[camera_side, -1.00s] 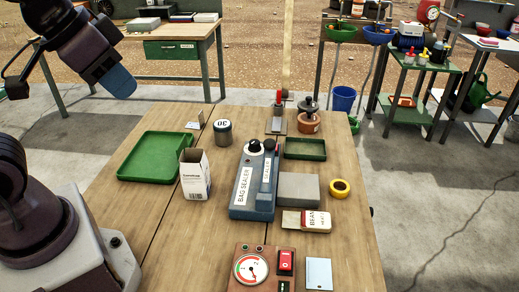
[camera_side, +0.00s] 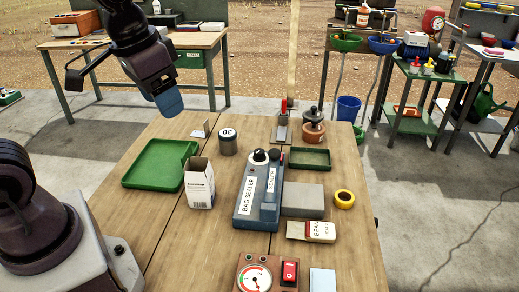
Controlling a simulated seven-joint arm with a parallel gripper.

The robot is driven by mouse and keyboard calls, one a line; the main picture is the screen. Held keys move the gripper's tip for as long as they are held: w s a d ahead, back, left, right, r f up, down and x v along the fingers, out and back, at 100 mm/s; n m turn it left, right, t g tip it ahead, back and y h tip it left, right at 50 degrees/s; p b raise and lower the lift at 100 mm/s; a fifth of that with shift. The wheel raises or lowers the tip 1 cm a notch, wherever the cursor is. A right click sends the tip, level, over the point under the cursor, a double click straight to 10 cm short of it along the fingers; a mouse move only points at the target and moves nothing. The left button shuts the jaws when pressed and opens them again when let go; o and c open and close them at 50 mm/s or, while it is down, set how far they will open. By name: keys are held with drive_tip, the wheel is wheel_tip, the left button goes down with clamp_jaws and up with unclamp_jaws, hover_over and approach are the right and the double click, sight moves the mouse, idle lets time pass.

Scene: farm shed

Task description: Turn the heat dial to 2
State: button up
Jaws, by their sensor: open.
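The blue-grey bag sealer (camera_side: 246,203) stands in the middle of the table. A black knob (camera_side: 260,156) sits on a pale disc on its far end; its numbers are too small to read. A second dark knob or lever top (camera_side: 275,155) is beside it. A brown panel at the front carries a round white dial face (camera_side: 255,279) with coloured arcs, small numbers and a red pointer. My gripper (camera_side: 168,104), with a blue tip, hangs above the table's far left, left of the bag sealer and clear of it. It is open, with nothing visible in it.
A green tray (camera_side: 154,180), a white carton (camera_side: 199,184) and a grey tin (camera_side: 228,142) are left of the sealer. A grey block (camera_side: 303,200), a bean packet (camera_side: 311,231) and yellow tape (camera_side: 344,199) are right. A red-handled tool (camera_side: 282,122) and brown pot (camera_side: 313,126) stand behind.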

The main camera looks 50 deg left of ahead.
drive_tip(key=w+a+f+g, duration=0.25)
drive_tip(key=w+f, duration=0.25)
drive_tip(key=w, duration=0.7)
drive_tip(key=m, duration=0.2)
hover_over(260, 151)
wheel_tip(260, 151, down, 10)
drive_tip(key=r, duration=0.1)
wheel_tip(260, 151, down, 13)
drive_tip(key=shift+a+f, duration=0.1)
drive_tip(key=shift+f, duration=0.05)
drive_tip(key=shift+c, duration=0.3)
drive_tip(key=c, duration=0.9)
